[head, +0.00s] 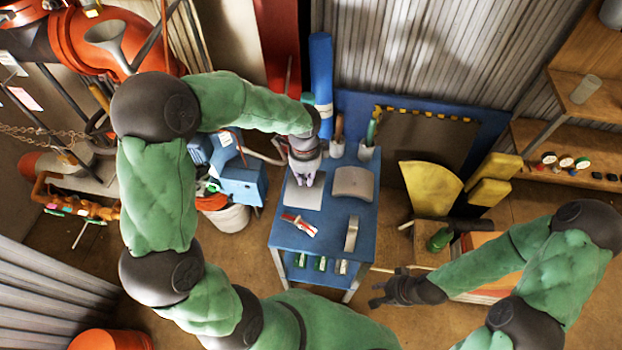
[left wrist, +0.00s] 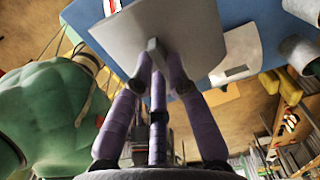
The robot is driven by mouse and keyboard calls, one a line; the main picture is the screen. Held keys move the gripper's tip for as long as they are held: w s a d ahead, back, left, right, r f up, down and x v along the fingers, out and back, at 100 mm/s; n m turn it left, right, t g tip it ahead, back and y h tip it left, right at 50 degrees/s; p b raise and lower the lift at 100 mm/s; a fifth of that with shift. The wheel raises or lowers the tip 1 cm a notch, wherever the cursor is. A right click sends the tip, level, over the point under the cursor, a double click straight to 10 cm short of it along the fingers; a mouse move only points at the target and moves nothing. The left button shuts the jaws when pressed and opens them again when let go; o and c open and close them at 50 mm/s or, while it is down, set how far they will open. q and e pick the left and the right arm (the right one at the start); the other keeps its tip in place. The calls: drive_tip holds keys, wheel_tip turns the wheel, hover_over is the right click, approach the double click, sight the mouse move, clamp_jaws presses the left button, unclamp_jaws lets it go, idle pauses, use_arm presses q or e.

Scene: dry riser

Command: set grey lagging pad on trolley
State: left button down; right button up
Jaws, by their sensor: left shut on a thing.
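The blue trolley (head: 337,228) stands in the middle of the head view. My left gripper (head: 305,180) is over its far left part, shut on the flat grey pad (head: 304,198). In the left wrist view the purple fingers (left wrist: 155,75) close on a small upright tab in the middle of the grey pad (left wrist: 190,30). The pad lies flat at or just above the trolley top; I cannot tell if it touches. My right gripper (head: 382,288) is open and empty, low beside the trolley's front right.
On the trolley top are a curved grey piece (head: 352,183), a red and white item (head: 299,225), a grey bar (head: 352,233) and two tool holders at the back. A blue machine (head: 240,180) stands left, a yellow sheet (head: 430,187) right.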

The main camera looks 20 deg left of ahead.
use_arm(q)
drive_tip(key=w+f, duration=0.2)
drive_tip(key=w+a+f+b, duration=0.1)
drive_tip(key=f, duration=0.1)
drive_tip(key=w+f, duration=0.2)
drive_tip(key=shift+w+a+f, duration=0.15)
drive_tip(key=shift+w+a, duration=0.15)
drive_tip(key=shift+w, duration=0.05)
wheel_tip(320, 180, down, 3)
drive_tip(key=shift+f+b, duration=0.15)
drive_tip(key=shift+b, duration=0.65)
drive_tip(key=c, duration=1.2)
unclamp_jaws()
wheel_tip(320, 180, up, 12)
drive_tip(key=p, duration=0.3)
